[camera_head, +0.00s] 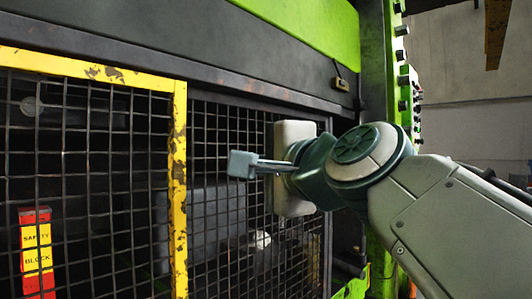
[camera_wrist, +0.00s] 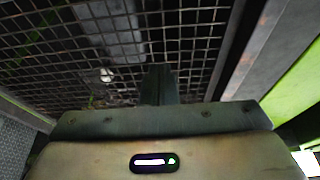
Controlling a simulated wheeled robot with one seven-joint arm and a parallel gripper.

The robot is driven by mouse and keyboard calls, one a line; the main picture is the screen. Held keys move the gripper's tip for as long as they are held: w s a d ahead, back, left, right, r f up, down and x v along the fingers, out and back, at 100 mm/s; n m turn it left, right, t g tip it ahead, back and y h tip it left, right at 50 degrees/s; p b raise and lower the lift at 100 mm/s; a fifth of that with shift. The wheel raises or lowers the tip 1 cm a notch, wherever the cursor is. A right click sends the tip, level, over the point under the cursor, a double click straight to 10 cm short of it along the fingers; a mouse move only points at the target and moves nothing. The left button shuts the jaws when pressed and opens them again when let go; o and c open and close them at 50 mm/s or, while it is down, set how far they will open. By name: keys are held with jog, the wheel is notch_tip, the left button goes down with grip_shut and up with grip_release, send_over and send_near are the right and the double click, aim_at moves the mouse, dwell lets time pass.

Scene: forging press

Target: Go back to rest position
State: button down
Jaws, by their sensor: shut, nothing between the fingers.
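My gripper (camera_head: 243,164) is at the middle of the head view, pointing left, in front of the press's mesh guard. Its fingers are shut with nothing between them. In the wrist view my gripper (camera_wrist: 159,72) stands up at the centre, against the mesh (camera_wrist: 75,50). Whether it touches the mesh cannot be told. My arm reaches in from the lower right of the head view.
The mesh guard (camera_head: 90,190) with a yellow frame (camera_head: 179,190) fills the left and middle. A red and yellow safety block (camera_head: 37,250) is at the lower left. A green press column (camera_head: 377,70) with a row of knobs (camera_head: 404,80) stands behind my arm.

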jog(key=d+f+n+g+h, duration=0.3)
jog(key=d+f, duration=0.1)
jog(key=f, duration=0.9)
jog(key=d+f+n+g+h, duration=0.2)
jog(key=d+f+n+g, duration=0.15)
jog(key=f, duration=0.85)
jog(key=s+d+f+n+g+h, duration=0.1)
jog(key=s+d+f+n+g, duration=0.1)
jog(key=f, duration=0.5)
jog(key=s+d+f+n+g+h, duration=0.1)
jog(key=s+d+f, duration=0.2)
jog(key=s+f, duration=0.2)
jog(key=s+d+f+n+g+h, duration=0.1)
jog(key=s+d+f+n+g, duration=0.1)
jog(key=f, duration=0.6)
jog(key=shift+s+d+f+n+g+h, duration=0.35)
jog(key=shift+s+d+h, duration=0.1)
jog(key=shift+s, duration=0.8)
